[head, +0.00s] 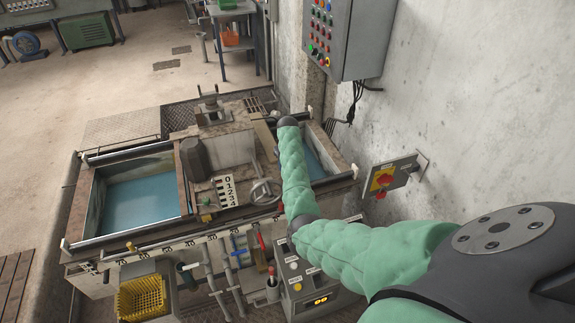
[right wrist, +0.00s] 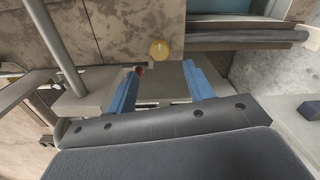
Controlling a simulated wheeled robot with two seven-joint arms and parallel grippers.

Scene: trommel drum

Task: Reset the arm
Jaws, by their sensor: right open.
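My right arm, in a green padded sleeve, comes in from the lower right of the head view. It bends at a dark joint and reaches out over the machine bench (head: 68,215). The arm's dark far end is over the bench's right part, and the gripper itself cannot be made out there. In the right wrist view my right gripper (right wrist: 161,67) shows two blue fingers spread wide with nothing between them. My left gripper is in neither view.
The bench holds a left water basin (head: 140,198), a right basin (head: 318,158), a handwheel (head: 265,191) and a control box (head: 312,284). A yellow basket (head: 142,298) hangs in front. A wall cabinet (head: 345,35) and a red-yellow switch (head: 382,180) are on the right. Open floor lies left.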

